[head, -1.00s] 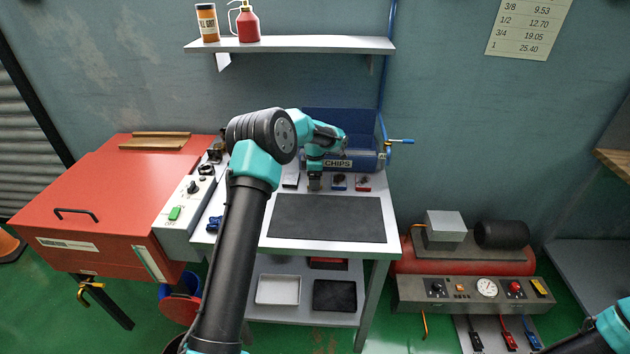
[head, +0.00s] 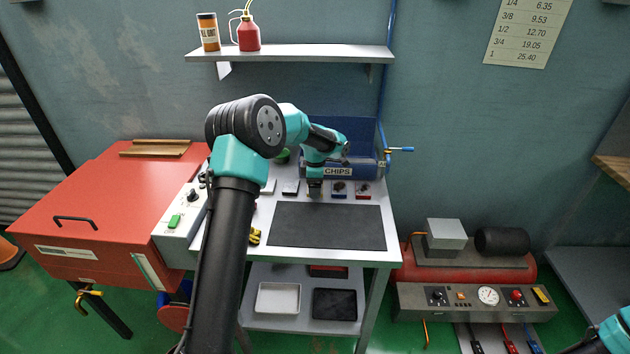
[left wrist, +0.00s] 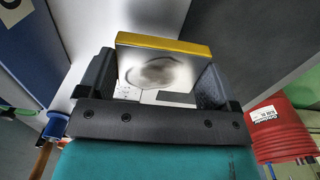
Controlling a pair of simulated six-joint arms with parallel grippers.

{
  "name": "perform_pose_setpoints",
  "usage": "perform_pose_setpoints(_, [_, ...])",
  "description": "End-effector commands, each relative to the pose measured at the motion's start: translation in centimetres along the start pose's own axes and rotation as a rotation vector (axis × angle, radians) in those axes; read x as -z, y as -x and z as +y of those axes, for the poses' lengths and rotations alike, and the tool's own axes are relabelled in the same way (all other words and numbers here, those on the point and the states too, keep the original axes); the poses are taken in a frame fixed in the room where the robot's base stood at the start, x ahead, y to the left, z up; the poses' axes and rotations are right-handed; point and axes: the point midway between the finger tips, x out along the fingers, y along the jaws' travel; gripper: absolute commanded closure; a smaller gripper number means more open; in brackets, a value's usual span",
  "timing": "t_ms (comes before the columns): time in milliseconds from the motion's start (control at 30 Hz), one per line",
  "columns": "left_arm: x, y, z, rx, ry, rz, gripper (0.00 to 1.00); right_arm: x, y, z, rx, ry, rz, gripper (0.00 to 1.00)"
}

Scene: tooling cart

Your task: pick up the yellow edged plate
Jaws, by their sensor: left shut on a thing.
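The yellow edged plate (left wrist: 165,68) is a grey metal plate with a yellow strip along its top edge and a dark ring-shaped mark on its face. In the left wrist view it sits between the two dark fingers of my left gripper (left wrist: 155,82), which is shut on it. In the head view my left gripper (head: 315,189) is small, low over the back of the bench, just behind the black mat. The plate cannot be made out there. Only a teal part of my right arm shows at the lower right corner; its gripper is out of frame.
A black mat (head: 328,226) covers the front of the bench. Small blue and red blocks (head: 350,190) stand right of the gripper. A blue CHIPS bin (head: 365,167) is close behind. A grey control box (head: 181,220) and red cabinet (head: 100,205) stand to the left.

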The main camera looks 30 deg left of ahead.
Motion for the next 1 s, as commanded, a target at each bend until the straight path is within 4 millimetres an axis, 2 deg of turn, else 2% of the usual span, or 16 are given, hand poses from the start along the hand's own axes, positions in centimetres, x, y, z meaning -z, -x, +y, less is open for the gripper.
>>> perform_pose_setpoints(300, [-0.3,0.7,-5.9,-0.002,-0.002,-0.001,0.58,0.0,0.0,0.0,0.0,0.0,0.0,0.57])
perform_pose_setpoints(500, [-0.4,1.0,-9.0,-0.001,-0.002,0.0,0.58,0.0,0.0,0.0,0.0,0.0,0.0,0.57])
perform_pose_setpoints(700, [-0.5,1.1,-10.7,-0.001,0.0,-0.001,0.58,0.0,0.0,0.0,0.0,0.0,0.0,0.57])
perform_pose_setpoints(1000, [-0.5,1.1,-11.0,-0.002,0.0,-0.001,0.58,0.0,0.0,0.0,0.0,0.0,0.0,0.57])
